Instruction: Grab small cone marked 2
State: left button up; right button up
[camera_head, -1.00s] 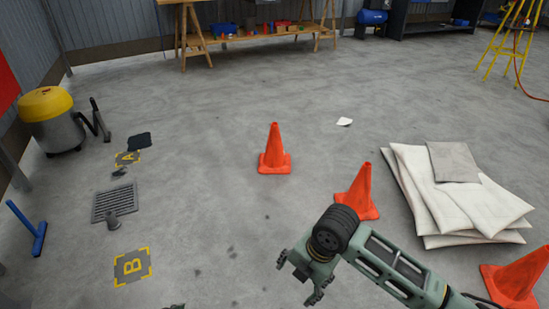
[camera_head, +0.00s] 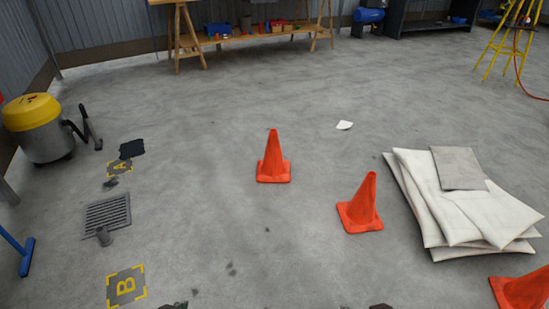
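Three orange cones stand upright on the floor. One cone (camera_head: 273,158) is in the middle, a second cone (camera_head: 362,205) is nearer and to the right, and a third cone (camera_head: 524,291) is cut off at the lower right corner. I can make out no number on any of them. Only a small piece of what looks like my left gripper (camera_head: 176,305) shows at the bottom edge. A small dark piece, likely of my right gripper (camera_head: 380,306), shows further right. Neither piece touches a cone, and their fingers are hidden below the frame.
A stack of white padded sheets (camera_head: 445,205) lies right of the second cone. At left are a yellow-topped vacuum (camera_head: 38,128), a floor grate (camera_head: 107,213) and a marked B square (camera_head: 126,286). A wooden bench (camera_head: 245,39) stands at the back. The floor before the middle cone is clear.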

aim_at(273, 169)
jog(key=i+j, duration=0.2)
jog(key=i, duration=0.3)
jog(key=i+j+z, duration=0.1)
jog(key=i, duration=0.35)
jog(key=i+j+z, duration=0.1)
jog(key=i+j, duration=0.2)
jog(key=i, duration=0.15)
jog(key=i+j, duration=0.25)
jog(key=i, duration=0.25)
